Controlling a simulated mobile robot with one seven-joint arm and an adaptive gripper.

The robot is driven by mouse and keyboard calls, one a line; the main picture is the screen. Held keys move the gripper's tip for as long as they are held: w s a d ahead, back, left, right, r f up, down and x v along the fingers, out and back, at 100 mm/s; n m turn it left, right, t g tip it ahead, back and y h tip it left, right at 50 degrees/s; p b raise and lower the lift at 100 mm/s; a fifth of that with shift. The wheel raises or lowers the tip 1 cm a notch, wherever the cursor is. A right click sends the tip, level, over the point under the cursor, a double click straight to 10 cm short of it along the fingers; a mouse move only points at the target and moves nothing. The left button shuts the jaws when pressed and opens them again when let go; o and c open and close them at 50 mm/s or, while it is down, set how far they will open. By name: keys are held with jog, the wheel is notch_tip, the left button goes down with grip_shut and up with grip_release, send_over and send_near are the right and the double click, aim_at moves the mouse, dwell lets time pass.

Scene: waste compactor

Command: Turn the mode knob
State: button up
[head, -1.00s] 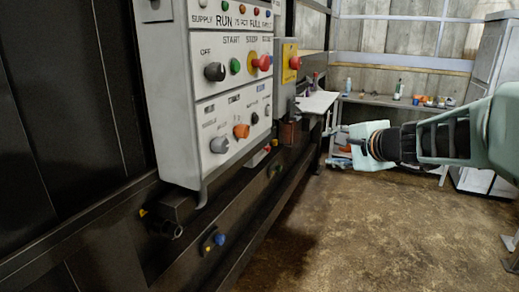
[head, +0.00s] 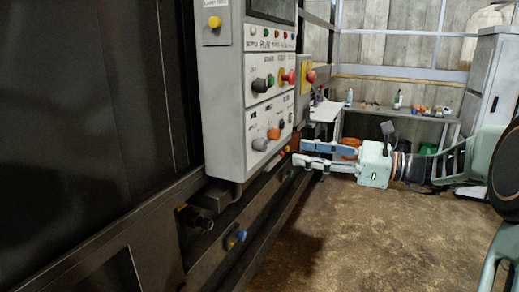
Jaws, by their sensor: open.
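The grey control panel (head: 222,110) stands on the dark machine wall left of centre. Its lower plate carries a grey knob (head: 260,145), an orange knob (head: 273,134) and a small black knob (head: 281,124). The labels are too small to tell which is the mode knob. The plate above has a larger black knob (head: 259,85) at its left. My gripper (head: 298,153) points left, its two fingers apart and empty. In the picture it lies just right of the panel's lower plate. It touches no knob that I can see.
A green button (head: 270,80) and red stop button (head: 289,77) sit on the upper plate. A yellow box with a red button (head: 310,76) is behind. Pipe fittings (head: 200,218) jut out below the panel. A cluttered bench (head: 380,108) stands behind. The floor (head: 350,235) is clear.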

aim_at(266, 147)
jog(key=x, duration=1)
jog(key=shift+w+a, duration=0.2)
grip_shut()
jog(key=shift+f, duration=0.1)
